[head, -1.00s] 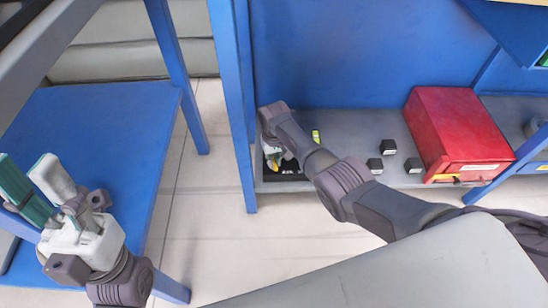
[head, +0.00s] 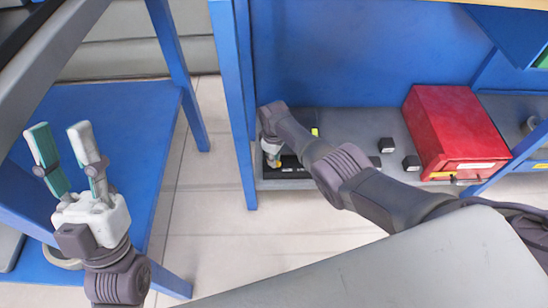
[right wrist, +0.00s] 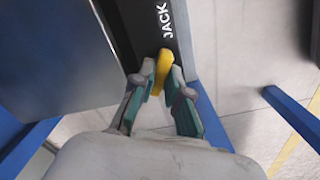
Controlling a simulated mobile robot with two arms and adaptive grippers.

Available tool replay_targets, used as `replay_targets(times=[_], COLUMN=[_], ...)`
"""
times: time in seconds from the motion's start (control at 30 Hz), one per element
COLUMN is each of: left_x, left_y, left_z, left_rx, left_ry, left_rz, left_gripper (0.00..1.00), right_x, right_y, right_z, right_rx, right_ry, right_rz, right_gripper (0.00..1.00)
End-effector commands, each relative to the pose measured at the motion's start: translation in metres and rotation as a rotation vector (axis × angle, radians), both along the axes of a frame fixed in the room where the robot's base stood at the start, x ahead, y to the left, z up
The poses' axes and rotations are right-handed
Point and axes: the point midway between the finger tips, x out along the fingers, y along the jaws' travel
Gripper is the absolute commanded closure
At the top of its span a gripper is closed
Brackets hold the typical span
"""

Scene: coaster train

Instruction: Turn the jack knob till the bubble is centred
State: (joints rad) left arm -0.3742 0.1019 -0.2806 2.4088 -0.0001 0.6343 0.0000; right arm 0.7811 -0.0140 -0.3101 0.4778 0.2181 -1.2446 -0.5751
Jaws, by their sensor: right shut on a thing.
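The yellow jack knob (right wrist: 163,55) sits at the end of a black jack base (right wrist: 155,20) lettered JACK in the right wrist view. My right gripper (right wrist: 162,78) is shut on the knob, with a teal-and-grey finger on each side of it. In the head view my right gripper (head: 271,152) is on the lower shelf, and the knob shows as a small yellow patch. A small yellow-green vial (head: 315,132) shows beside my right arm; its bubble is too small to make out. My left gripper (head: 59,150) is open and empty over the blue stool-like surface.
A red box (head: 450,125) stands on the grey shelf (head: 350,125) to the right of my arm. Small black blocks (head: 386,145) lie beside it. A blue post (head: 232,110) stands just left of my right gripper. The tiled floor in between is clear.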

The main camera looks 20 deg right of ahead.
Motion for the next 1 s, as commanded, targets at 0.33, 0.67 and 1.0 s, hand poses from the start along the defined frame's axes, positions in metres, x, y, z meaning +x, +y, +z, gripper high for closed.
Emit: replay_targets(times=[0.33,0.67,1.0], left_x=[0.0016,0.0015,0.0013], left_y=[-0.0003,-0.0002,-0.0004], left_z=[-0.0005,-0.0004,-0.0016], left_rx=[0.003,0.003,0.003], left_ry=[0.009,0.008,0.011], left_rz=[0.001,0.001,-0.001], left_gripper=[0.60,0.60,0.60], right_x=[0.0007,0.0007,0.0003], right_y=[0.0007,0.0008,0.0003], right_z=[0.0005,0.0005,0.0004], right_rx=[0.002,0.002,0.001], right_ry=[-0.002,-0.002,-0.001], right_rz=[0.033,0.031,0.030], right_gripper=[1.00,0.71,0.60])
